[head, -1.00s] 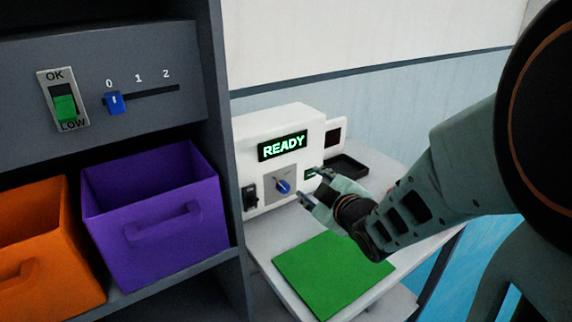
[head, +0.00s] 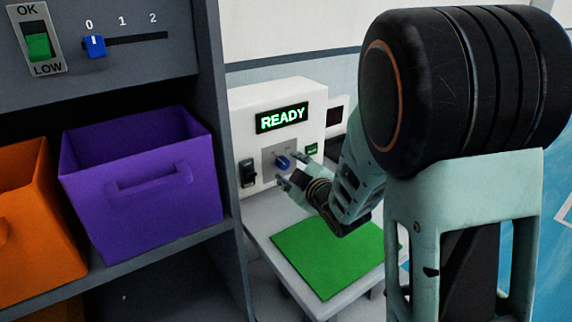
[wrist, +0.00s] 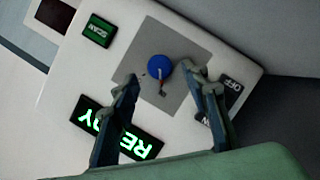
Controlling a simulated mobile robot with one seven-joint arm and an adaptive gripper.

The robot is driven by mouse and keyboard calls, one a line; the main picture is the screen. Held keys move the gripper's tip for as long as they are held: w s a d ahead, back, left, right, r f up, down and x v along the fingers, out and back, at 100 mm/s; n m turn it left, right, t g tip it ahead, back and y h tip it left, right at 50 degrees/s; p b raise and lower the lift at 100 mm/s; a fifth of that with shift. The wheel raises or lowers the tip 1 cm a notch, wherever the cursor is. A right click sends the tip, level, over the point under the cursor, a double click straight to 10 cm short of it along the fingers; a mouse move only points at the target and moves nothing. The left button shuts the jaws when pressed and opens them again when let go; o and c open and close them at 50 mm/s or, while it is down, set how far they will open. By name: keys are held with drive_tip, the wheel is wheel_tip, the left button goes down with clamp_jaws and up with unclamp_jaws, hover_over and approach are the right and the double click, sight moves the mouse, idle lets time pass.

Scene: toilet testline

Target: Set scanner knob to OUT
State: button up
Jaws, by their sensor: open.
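The scanner (head: 262,108) is a white box with a lit green READY display (head: 282,117). Its blue knob (head: 283,162) sits on a grey square plate below the display. In the wrist view the knob (wrist: 159,67) shows as a round blue disc with a short reddish pointer; the plate's lettering is too small to read. My gripper (head: 287,170) is in front of the plate. In the wrist view its two open fingers (wrist: 163,82) straddle the knob's near side, with the tips close to it and nothing held.
A black rocker switch (head: 247,172) and a green SCAN button (head: 312,149) flank the knob plate. A green mat (head: 330,262) lies on the table below. A shelf at left holds a purple bin (head: 145,200) and an orange bin (head: 35,235).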

sight(285, 164)
drive_tip(key=shift+x, duration=1.55)
clamp_jaws()
